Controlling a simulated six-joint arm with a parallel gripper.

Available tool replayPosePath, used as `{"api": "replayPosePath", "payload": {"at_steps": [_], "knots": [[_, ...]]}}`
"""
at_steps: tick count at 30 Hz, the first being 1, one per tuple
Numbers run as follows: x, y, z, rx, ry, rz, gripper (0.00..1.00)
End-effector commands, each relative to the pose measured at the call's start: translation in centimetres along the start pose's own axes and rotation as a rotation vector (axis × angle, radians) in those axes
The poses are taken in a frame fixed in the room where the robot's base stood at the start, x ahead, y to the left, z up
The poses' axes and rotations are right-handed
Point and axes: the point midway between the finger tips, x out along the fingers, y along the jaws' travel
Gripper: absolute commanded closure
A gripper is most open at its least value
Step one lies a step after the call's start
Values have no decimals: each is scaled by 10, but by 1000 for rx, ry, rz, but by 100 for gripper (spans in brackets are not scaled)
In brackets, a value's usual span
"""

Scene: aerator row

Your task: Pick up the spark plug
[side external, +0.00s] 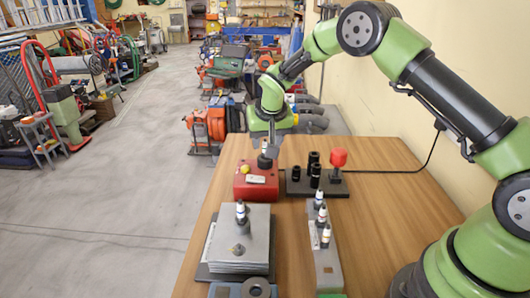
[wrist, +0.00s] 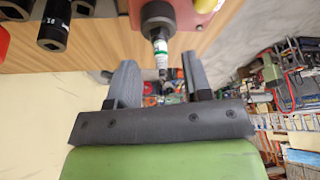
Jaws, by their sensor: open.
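A spark plug (wrist: 160,50) with a white body and green marking sticks out of a black socket (wrist: 157,15) in the wrist view. In the side view this socket (side external: 264,162) stands on a red box (side external: 256,182), with the plug (side external: 264,145) upright at its top. My gripper (wrist: 160,78) is open and empty, its fingers to either side of the plug's tip in the wrist view. In the side view my gripper (side external: 271,145) is just above the red box. Contact cannot be told. Other plugs stand on a plate stack (side external: 241,212) and a grey block (side external: 322,213).
A dark tray (side external: 300,188) with several black sockets (side external: 315,176) and a red knob (side external: 338,158) is right of the red box. The plate stack (side external: 238,250) and grey block (side external: 323,264) are nearer the camera. The wooden table (side external: 400,190) is bare at right.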

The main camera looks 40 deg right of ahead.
Motion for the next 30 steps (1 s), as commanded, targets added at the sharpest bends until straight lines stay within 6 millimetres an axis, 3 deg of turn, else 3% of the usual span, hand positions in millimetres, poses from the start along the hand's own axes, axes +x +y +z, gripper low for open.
{"api": "replayPosePath", "payload": {"at_steps": [6,14,20,30], "knots": [[26,0,-1,2,1,0,55],[28,-1,-1,1,3,-1,55],[28,-1,-1,1,3,-1,99],[26,-1,-2,2,4,-1,100]]}}
